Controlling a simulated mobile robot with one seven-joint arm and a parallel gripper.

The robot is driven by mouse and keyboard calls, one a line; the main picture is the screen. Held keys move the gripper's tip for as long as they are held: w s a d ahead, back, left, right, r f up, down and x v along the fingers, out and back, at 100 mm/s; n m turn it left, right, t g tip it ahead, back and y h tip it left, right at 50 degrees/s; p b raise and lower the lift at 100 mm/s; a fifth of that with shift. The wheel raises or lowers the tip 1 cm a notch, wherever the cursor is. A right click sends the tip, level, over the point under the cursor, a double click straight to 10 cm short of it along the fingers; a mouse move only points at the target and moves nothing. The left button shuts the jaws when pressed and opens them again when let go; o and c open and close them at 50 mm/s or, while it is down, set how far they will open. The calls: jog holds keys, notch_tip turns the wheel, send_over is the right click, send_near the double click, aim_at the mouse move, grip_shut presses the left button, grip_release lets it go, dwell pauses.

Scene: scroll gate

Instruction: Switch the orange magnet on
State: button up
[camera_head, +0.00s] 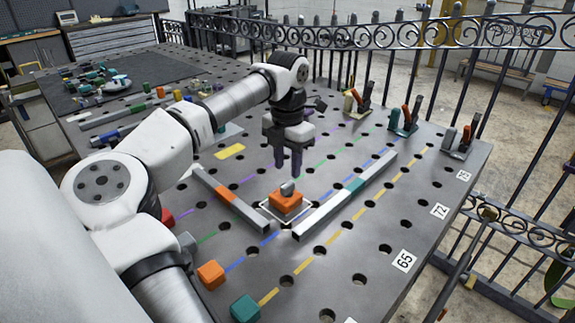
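The orange magnet (285,203) is a small orange block with a grey knob (287,188) on top. It sits on the metal table inside a white square outline, between two grey bars. My gripper (288,168) points down just above and slightly behind the magnet, its dark purple fingers close to the knob. The fingers overlap in this view, so the gap between them is hard to judge. I cannot tell whether they touch the knob or which way the knob is set.
A grey bar with an orange band (229,199) lies left of the magnet, and one with a teal band (345,196) lies right. An orange block (211,274) and a teal block (245,308) sit at the front. Clamps (404,118) line the far right edge, before an iron fence (400,38).

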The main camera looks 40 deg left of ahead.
aim_at(287, 184)
notch_tip(287, 184, up, 8)
jog(key=p, duration=0.5)
jog(key=shift+r, duration=0.15)
